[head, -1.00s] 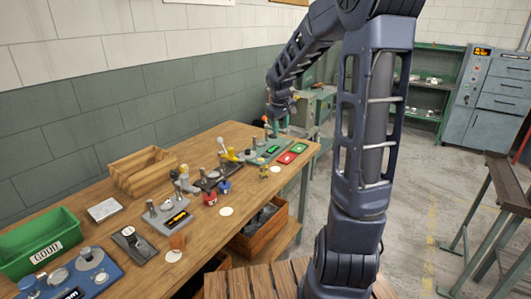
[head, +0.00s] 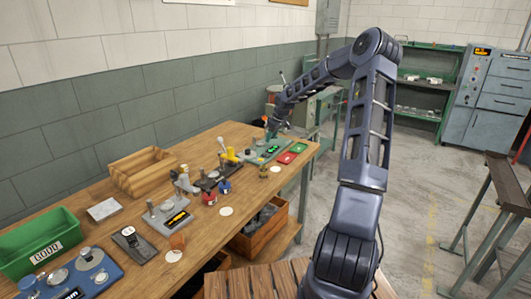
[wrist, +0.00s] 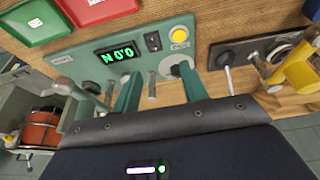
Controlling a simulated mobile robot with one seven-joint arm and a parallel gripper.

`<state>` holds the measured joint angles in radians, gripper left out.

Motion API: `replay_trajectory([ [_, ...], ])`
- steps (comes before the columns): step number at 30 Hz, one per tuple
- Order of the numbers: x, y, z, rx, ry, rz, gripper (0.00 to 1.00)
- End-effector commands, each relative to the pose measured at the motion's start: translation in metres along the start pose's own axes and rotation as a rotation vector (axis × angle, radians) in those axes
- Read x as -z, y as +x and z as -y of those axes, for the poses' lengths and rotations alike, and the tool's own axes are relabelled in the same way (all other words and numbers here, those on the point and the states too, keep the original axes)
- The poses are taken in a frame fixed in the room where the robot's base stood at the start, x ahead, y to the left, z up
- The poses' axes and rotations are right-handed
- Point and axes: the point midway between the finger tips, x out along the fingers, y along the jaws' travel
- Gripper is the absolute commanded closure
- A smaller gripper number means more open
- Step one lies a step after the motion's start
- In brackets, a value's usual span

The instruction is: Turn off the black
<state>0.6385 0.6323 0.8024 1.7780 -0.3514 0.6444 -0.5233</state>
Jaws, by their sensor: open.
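A grey-green instrument (wrist: 120,55) with a lit green display (wrist: 114,53) lies upside down across the wrist view. A small black rocker switch (wrist: 153,42) sits on its panel between the display and a round yellow button (wrist: 180,35). I cannot tell which way the rocker is set. My gripper (wrist: 160,70) is open, its two teal fingers apart over the instrument beside a metal post (wrist: 151,88). The fingertips point towards the panel; contact cannot be told. In the head view, the instrument (head: 266,152) is at the bench's far end, with my gripper (head: 272,130) just over it.
Red (head: 286,158) and green (head: 298,148) trays lie right of the instrument. A dark device with a yellow lever (head: 230,155) stands close on the near side. More gauges, a wooden tray (head: 143,172) and a green bin (head: 40,243) line the wooden bench (head: 215,240).

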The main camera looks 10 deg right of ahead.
Motion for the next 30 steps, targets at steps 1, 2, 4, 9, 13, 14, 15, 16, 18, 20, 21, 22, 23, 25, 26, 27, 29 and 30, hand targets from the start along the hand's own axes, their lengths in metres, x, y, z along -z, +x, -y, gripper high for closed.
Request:
replay_trajectory([
  [1,0.001,0.006,-0.005,0.009,0.001,-0.014,0.56],
  [2,0.002,0.008,-0.008,0.012,0.0,-0.021,0.56],
  [4,0.003,0.012,-0.013,0.017,-0.003,-0.033,0.56],
  [9,0.005,0.018,-0.017,0.021,-0.007,-0.045,0.56],
  [13,0.006,0.031,-0.016,0.022,-0.006,-0.044,0.56],
  [14,0.006,0.035,-0.016,0.023,-0.006,-0.043,0.56],
  [15,0.006,0.042,-0.015,0.024,-0.006,-0.043,0.56],
  [16,0.006,0.046,-0.015,0.023,-0.007,-0.043,0.56],
  [18,0.007,0.059,-0.015,0.023,-0.006,-0.044,0.56],
  [20,0.007,0.069,-0.015,0.023,-0.007,-0.043,0.56],
  [21,0.007,0.076,-0.015,0.022,-0.007,-0.043,0.56],
  [22,0.007,0.081,-0.015,0.022,-0.006,-0.043,0.56],
  [23,0.008,0.086,-0.015,0.023,-0.006,-0.044,0.56],
  [25,0.009,0.096,-0.014,0.022,-0.007,-0.043,0.56],
  [26,0.009,0.1,-0.014,0.022,-0.007,-0.043,0.56],
  [27,0.009,0.105,-0.014,0.022,-0.006,-0.043,0.56],
  [29,0.009,0.111,-0.015,0.021,-0.006,-0.044,0.56],
  [30,0.009,0.114,-0.015,0.02,-0.006,-0.044,0.56],
])
